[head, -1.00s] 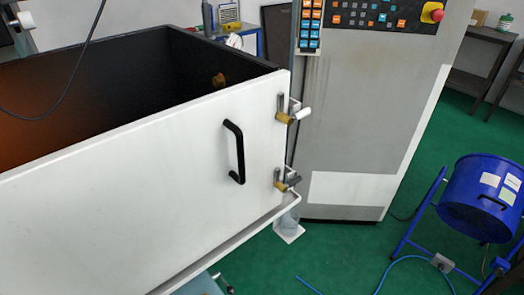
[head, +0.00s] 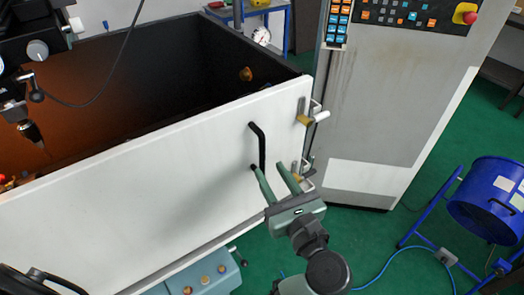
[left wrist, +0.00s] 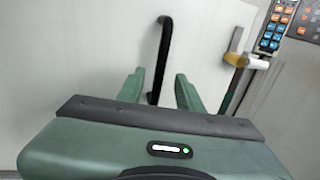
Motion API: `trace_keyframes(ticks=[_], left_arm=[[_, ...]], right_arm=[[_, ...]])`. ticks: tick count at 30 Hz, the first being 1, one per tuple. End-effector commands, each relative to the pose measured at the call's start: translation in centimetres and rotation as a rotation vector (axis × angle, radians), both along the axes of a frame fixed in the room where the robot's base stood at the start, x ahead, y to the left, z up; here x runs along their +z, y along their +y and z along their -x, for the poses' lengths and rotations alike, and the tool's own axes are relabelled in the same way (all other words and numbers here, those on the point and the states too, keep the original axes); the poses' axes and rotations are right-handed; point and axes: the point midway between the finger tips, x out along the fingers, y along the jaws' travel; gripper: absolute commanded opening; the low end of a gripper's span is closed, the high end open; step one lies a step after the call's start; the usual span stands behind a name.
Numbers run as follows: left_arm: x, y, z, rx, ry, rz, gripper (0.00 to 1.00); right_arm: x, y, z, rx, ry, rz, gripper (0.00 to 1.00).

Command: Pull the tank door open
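The tank door (head: 150,180) is a wide white panel across the front of the dark tank, and looks closed. Its black bar handle (head: 262,145) stands upright near the right edge; it also shows in the left wrist view (left wrist: 163,50). My left gripper (head: 269,167) is open at the handle's lower end. In the left wrist view, the handle's lower part appears between the fingertips (left wrist: 160,82), closer to the left one. I cannot tell whether they touch. An upper latch (head: 308,115) and a lower latch (head: 303,172) sit at the door's right edge. My right gripper is not in view.
A grey control cabinet (head: 390,110) with a button panel stands close right of the door. A blue hose (head: 400,255) lies on the green floor. A blue-grey box (head: 205,275) is below the door.

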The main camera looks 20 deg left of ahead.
Motion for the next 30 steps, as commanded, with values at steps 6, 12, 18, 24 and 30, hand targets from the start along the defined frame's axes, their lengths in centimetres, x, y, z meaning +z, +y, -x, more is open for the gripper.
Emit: trace_keyframes(ticks=[6, 12, 18, 24, 30], left_arm=[[0.5, 2.5, -2.8, 0.002, 0.001, -0.010, 0.36], [0.2, 3.7, -4.4, 0.001, 0.001, -0.009, 0.36], [0.0, 4.0, -4.7, 0.000, 0.001, -0.007, 0.36], [0.0, 4.0, -4.6, 0.000, 0.002, -0.008, 0.14], [0.0, 4.0, -4.6, 0.000, 0.002, -0.008, 0.00]], right_arm=[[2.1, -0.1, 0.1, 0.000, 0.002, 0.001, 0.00], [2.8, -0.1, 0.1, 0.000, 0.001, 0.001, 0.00], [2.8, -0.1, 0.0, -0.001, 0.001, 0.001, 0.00], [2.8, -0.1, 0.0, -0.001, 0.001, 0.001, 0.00], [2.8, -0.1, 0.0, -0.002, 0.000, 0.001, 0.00]])
